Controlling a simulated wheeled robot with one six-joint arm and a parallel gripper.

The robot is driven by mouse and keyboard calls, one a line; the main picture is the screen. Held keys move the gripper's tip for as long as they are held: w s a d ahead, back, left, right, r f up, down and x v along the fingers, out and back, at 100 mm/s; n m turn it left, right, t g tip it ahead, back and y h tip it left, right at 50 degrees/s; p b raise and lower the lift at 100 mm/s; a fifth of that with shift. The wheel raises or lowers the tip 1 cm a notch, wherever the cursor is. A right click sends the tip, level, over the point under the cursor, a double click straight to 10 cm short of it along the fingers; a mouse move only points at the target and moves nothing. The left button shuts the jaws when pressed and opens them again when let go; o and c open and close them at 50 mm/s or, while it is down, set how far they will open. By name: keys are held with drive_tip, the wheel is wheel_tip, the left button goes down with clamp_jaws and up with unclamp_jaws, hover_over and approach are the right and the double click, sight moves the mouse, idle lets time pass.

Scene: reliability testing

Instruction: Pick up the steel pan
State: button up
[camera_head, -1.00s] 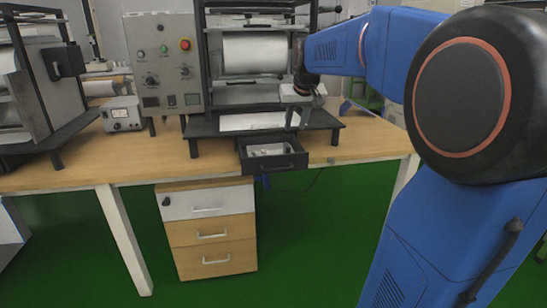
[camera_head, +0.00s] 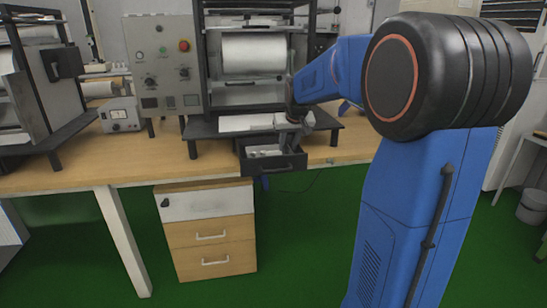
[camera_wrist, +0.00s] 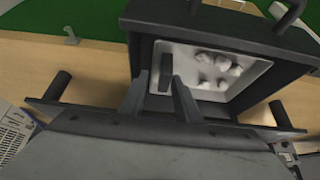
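A pale metal pan (camera_wrist: 262,72), which looks like the steel pan, sits inside a pulled-out black drawer (camera_wrist: 140,45) and holds several whitish lumps. In the head view the pan (camera_head: 263,153) shows in the drawer (camera_head: 275,168) below the machine. My gripper (camera_wrist: 159,76) is over the drawer's left part in the wrist view, with its two fingers apart. A small dark block shows between the fingers; I cannot tell whether they touch it. In the head view my gripper (camera_head: 290,125) is small and partly hidden against the machine and drawer.
The machine with a white roller (camera_head: 252,55) stands on the wooden table (camera_head: 100,165), its dark base plate (camera_head: 200,128) close to the gripper. A control box (camera_head: 165,65) and a small meter (camera_head: 121,115) stand left. A drawer cabinet (camera_head: 208,230) is below.

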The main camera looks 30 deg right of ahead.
drive_tip(key=shift+x, duration=0.95)
clamp_jaws()
